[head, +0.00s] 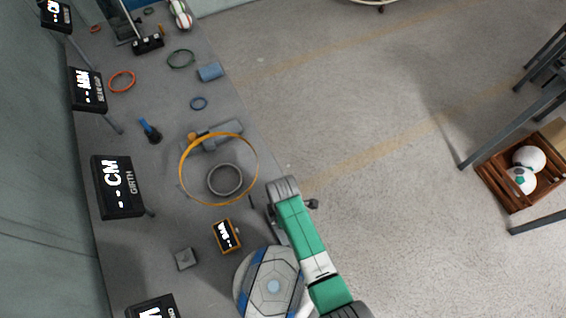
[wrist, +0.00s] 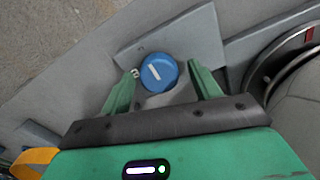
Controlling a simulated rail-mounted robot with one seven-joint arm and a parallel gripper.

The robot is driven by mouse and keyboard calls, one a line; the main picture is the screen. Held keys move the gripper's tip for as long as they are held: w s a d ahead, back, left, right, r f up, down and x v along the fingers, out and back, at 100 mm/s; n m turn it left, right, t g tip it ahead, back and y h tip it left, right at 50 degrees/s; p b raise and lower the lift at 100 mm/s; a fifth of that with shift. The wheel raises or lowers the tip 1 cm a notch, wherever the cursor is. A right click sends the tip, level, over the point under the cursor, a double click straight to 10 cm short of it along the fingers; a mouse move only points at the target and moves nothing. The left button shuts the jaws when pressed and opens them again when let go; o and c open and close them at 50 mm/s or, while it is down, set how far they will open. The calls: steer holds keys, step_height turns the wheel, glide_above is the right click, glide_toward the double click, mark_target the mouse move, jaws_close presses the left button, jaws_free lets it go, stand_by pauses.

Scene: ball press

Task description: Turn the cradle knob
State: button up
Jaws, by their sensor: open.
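The cradle knob (wrist: 158,72) is a round blue knob with a white bar mark, seen in the wrist view on a grey block (wrist: 195,35). My gripper (wrist: 163,69) is open, with its two green fingers apart on the left and right of the knob. I cannot tell whether either finger touches it. In the head view my green arm reaches over the bench beside a large grey and blue panelled ball (head: 273,285); the knob and fingers are hidden there.
A wooden crate (head: 512,198) with balls stands on the floor at right. The middle floor is clear.

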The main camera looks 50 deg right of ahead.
steer(key=c, duration=1)
steer(key=shift+o, duration=0.2)
steer(key=shift+r+m, duration=0.1)
steer(key=shift+m, duration=0.2)
steer(key=m+p, duration=0.1)
steer(key=m, duration=0.3)
steer(key=shift+p, duration=0.3)
steer(key=m+p, duration=0.1)
steer(key=m, duration=0.4)
steer(key=shift+w, duration=0.1)
steer(key=m, duration=0.5)
steer(key=shift+m+p, duration=0.35)
steer(key=shift+m, duration=0.05)
steer(key=shift+d+m, duration=0.1)
steer(key=shift+m, duration=2.1)
